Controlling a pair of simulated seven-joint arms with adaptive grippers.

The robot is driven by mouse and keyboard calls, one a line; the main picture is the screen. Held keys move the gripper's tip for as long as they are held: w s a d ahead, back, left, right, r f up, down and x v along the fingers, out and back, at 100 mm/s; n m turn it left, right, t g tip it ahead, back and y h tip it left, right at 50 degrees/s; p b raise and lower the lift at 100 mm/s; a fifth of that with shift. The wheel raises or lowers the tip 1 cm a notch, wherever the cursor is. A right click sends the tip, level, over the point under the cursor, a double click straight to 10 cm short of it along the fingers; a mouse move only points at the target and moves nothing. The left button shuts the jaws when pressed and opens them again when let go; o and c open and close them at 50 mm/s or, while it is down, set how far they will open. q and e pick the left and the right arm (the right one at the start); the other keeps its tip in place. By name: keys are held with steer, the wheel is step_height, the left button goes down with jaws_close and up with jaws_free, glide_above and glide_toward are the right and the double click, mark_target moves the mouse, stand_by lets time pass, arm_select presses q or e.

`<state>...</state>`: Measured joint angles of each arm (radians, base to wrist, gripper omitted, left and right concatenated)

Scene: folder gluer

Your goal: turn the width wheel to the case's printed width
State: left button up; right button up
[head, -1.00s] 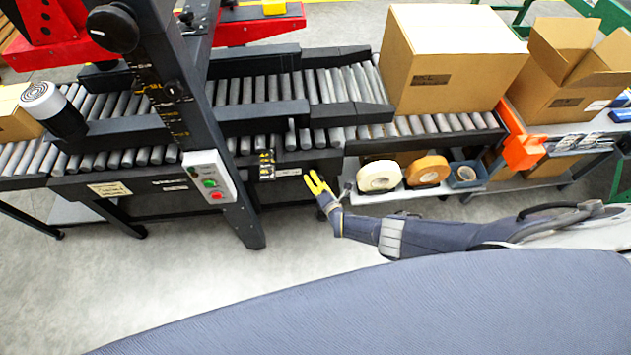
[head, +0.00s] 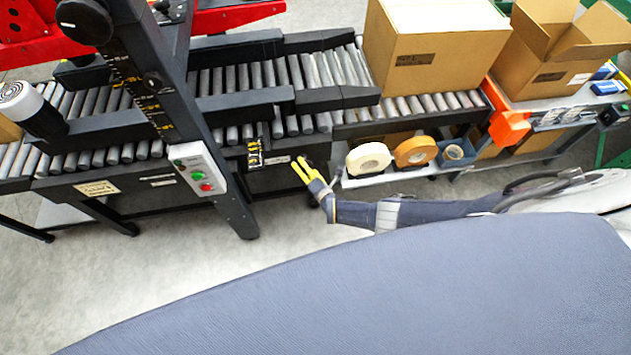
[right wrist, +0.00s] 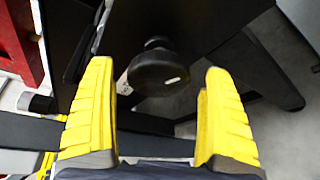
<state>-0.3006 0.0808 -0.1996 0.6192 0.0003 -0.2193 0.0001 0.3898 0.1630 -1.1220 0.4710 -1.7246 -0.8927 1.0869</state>
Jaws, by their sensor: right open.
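A black round wheel (right wrist: 158,72) with a small white mark on its face shows in the right wrist view, between and beyond my two yellow fingers. My right gripper (right wrist: 160,115) is open, with the fingers spread on either side and apart from the wheel. I cannot make out the wheel there. The closed cardboard case (head: 440,50) stands on the rollers with a dark printed label, too small to read. My left gripper is not in view.
A black post (head: 150,85) with a scale, a top knob (head: 84,20) and a button box (head: 198,170) stands left of my gripper. Tape rolls (head: 368,159) sit on a low shelf to its right. An open carton (head: 570,45) is at right. The floor in front is clear.

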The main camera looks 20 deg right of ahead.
steer(key=v, duration=1.1)
steer(key=shift+s+r, duration=0.1)
steer(key=shift+s, duration=0.1)
